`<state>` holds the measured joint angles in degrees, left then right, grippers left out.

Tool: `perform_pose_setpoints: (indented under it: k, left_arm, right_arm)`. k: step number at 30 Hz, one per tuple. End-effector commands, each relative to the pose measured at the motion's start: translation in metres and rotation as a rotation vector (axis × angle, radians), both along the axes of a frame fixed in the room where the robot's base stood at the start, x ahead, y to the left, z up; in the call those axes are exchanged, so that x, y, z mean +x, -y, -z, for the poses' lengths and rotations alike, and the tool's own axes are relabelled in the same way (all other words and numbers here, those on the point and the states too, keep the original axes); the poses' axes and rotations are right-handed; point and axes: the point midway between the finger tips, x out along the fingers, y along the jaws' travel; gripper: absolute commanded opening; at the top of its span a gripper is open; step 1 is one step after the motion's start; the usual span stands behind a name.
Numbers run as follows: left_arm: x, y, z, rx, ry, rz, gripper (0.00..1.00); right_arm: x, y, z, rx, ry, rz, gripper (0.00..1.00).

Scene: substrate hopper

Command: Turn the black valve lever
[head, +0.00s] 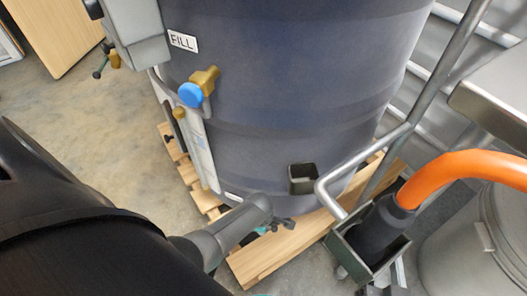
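A large dark blue-grey drum (300,75) with a FILL label stands on a wooden pallet. A blue knob (191,95) on a brass fitting sits on its left side. A slim dark bar (178,129) shows just below that; I cannot tell whether it is the black valve lever. My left arm comes in from the lower left, large and black. Its grey end section reaches low in front of the drum. A small dark shape, which looks like my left gripper (281,224), shows at its end above the pallet. Its finger opening is too small to judge. My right gripper is out of view.
An orange hose (465,166) with a black cuff sits in a holder at right. A grey tube rail (400,130) runs beside the drum. The pallet edge (255,266) sticks out below. Open floor (85,115) lies at left.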

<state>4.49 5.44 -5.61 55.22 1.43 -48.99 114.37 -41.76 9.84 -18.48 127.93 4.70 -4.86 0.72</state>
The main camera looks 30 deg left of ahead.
Motion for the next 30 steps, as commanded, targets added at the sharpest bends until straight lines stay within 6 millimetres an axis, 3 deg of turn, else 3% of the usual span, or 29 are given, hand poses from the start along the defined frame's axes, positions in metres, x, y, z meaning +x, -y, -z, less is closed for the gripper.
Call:
perform_pose_setpoints:
  k: [13, 25, 30]
  left_arm:
    - [0.0005, -0.0002, 0.0016, 0.000, 0.000, 0.000, 0.46]
    - [0.0004, 0.0000, 0.0016, 0.000, 0.000, 0.000, 0.01]
    - [0.0004, 0.0001, 0.0017, 0.000, 0.000, 0.000, 0.00]
  right_arm:
    - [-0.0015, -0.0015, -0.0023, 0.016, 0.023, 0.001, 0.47]
    - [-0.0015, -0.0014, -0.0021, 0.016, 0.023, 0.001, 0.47]
    - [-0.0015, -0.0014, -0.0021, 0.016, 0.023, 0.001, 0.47]
